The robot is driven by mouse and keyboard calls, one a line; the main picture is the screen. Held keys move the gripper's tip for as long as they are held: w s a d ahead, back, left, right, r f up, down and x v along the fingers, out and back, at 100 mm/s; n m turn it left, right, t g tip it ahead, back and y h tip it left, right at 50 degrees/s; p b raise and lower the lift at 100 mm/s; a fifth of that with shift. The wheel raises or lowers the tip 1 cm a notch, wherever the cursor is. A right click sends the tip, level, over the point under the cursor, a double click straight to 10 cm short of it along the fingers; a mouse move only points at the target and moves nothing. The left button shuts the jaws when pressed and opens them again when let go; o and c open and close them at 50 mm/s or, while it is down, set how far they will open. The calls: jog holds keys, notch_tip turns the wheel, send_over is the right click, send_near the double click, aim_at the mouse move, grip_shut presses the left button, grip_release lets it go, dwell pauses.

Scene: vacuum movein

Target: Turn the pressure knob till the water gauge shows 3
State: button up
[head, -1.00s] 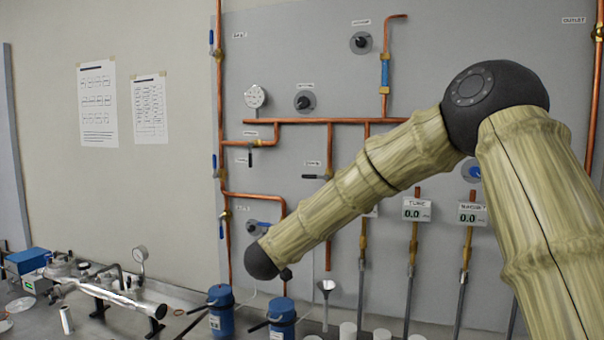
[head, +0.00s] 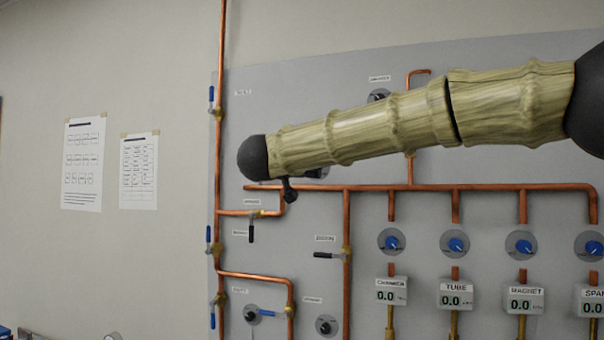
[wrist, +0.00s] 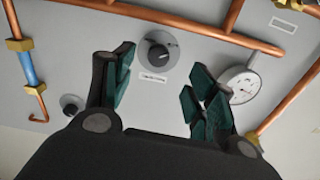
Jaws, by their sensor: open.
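In the wrist view a black knob (wrist: 158,52) on a grey round plate sits on the panel, with a small label I cannot read. A white round gauge (wrist: 240,86) is beside it, partly behind the right finger; its reading is too small to tell. My gripper (wrist: 159,72) is open and empty. Its fingers frame the knob, which lies beyond their tips, apart from them as far as I can see. In the head view my arm covers the gauge and most of this knob; a dark edge of the knob (head: 319,172) shows below the arm.
Another black knob (head: 378,95) is above my arm. A copper pipe (head: 440,187) runs across below it. Several blue knobs (head: 456,244) stand over digital readouts (head: 455,296) showing 0.0. Lever valves (head: 330,254) project from the panel. The left wall holds two paper sheets (head: 82,165).

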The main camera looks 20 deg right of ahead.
jog(key=p+x, duration=0.3)
jog(key=x, duration=0.7)
jog(key=shift+r+p, duration=0.2)
jog(key=shift+p, duration=0.2)
jog(key=shift+s+r, duration=0.15)
jog(key=shift+s, duration=0.1)
jog(key=shift+c, duration=0.8)
jog(key=c, duration=0.9)
